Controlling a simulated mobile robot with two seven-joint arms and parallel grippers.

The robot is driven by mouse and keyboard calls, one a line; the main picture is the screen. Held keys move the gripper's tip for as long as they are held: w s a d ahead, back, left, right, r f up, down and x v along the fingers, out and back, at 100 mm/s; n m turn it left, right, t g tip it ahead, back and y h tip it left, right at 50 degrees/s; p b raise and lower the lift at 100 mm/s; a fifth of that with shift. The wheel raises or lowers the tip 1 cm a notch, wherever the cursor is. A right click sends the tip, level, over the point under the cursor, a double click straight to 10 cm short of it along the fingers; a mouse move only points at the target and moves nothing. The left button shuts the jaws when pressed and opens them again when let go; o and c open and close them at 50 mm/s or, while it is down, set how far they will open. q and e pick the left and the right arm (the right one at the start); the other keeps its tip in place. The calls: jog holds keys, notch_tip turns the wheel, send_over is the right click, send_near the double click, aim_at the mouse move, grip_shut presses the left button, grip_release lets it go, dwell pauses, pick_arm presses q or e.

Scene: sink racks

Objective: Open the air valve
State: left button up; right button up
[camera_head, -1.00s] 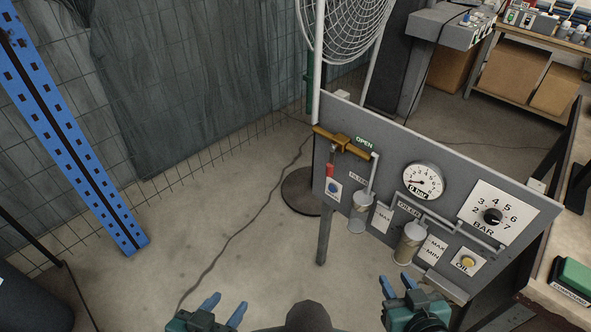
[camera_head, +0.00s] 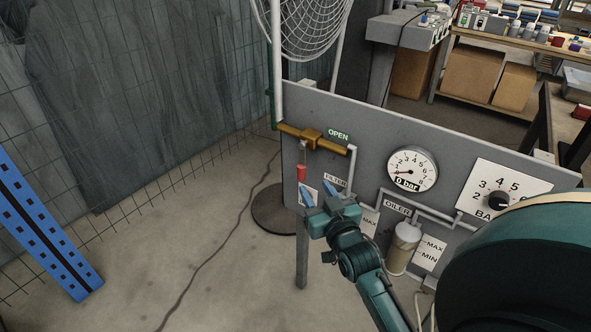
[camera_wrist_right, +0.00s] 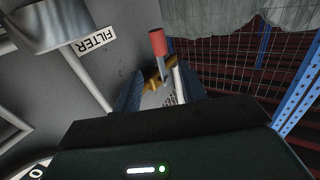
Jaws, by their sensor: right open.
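The air valve (camera_head: 312,136) is a brass fitting on a brass pipe at the upper left of the grey panel. Its lever has a red handle (camera_head: 301,172) that hangs straight down. A green OPEN label (camera_head: 338,135) is to the right of the valve. My right gripper (camera_head: 319,193) is open and empty, with its blue fingers pointing up just below the red handle. In the right wrist view the red handle (camera_wrist_right: 157,43) shows beyond the fingers, with brass behind it. I cannot tell whether a finger touches the handle. My left gripper is not in view.
The panel (camera_head: 365,128) carries a round gauge (camera_head: 412,169) with its needle near the low end, a black regulator knob (camera_head: 498,200) and an oiler (camera_head: 404,248). My right arm hides the filter and lower right panel.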

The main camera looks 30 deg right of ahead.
aim_at(304, 171)
jog(key=w, duration=0.3)
jog(key=w+d+b, duration=0.1)
jog(key=w, duration=0.2)
jog(key=w+d, duration=0.1)
jog(key=w, duration=0.2)
jog(key=shift+w, duration=0.4)
grip_shut()
